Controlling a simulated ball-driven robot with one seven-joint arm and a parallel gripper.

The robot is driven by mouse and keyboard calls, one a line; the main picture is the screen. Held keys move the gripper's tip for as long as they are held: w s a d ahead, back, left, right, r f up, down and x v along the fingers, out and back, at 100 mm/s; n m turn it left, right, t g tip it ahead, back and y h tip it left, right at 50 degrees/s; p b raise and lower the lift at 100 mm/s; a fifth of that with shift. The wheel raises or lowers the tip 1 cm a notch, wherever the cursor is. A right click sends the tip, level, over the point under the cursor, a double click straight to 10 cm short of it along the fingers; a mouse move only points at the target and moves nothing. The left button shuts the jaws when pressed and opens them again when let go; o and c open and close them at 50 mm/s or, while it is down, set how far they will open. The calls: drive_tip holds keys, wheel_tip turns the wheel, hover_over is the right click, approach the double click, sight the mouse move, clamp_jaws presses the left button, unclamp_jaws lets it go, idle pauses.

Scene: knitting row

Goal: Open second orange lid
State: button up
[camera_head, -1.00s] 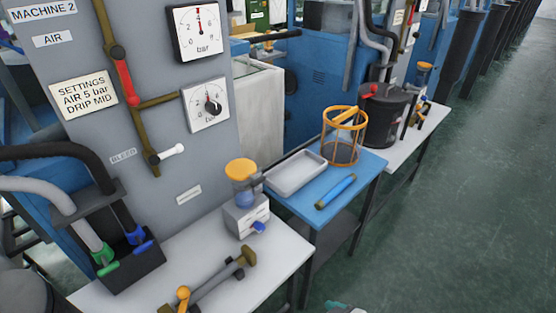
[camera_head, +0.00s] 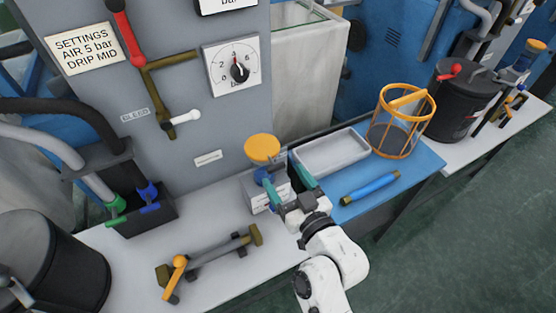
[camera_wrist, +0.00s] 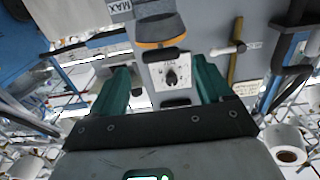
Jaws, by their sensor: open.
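An orange lid (camera_head: 262,149) sits closed on a small dispenser (camera_head: 257,192) with a clear blue-tinted bowl, on the near white bench. My gripper (camera_head: 287,183) is open, with teal fingers beside the dispenser's bowl and below the lid. The fingers hide part of the bowl and body; I cannot tell if they touch it. In the wrist view nothing is between the fingers of my gripper (camera_wrist: 161,88); an orange-edged round part (camera_wrist: 160,43), apparently the lid, shows beyond them. Another orange lid (camera_head: 536,46) is on a far dispenser at upper right.
A grey tray (camera_head: 330,155), an orange-framed basket (camera_head: 402,125) and a blue tube (camera_head: 370,187) are on the blue table. A pipe with an orange lever (camera_head: 178,278) lies in front on the bench. The panel with a dial (camera_head: 238,70) stands behind.

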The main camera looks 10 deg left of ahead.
sight(278, 168)
drive_tip(key=shift+p+x, duration=0.4)
drive_tip(key=shift+x, duration=2.25)
drive_tip(key=shift+s+a, duration=0.1)
drive_tip(key=shift+c, duration=0.3)
drive_tip(key=c, duration=1.3)
drive_tip(key=shift+c, duration=0.4)
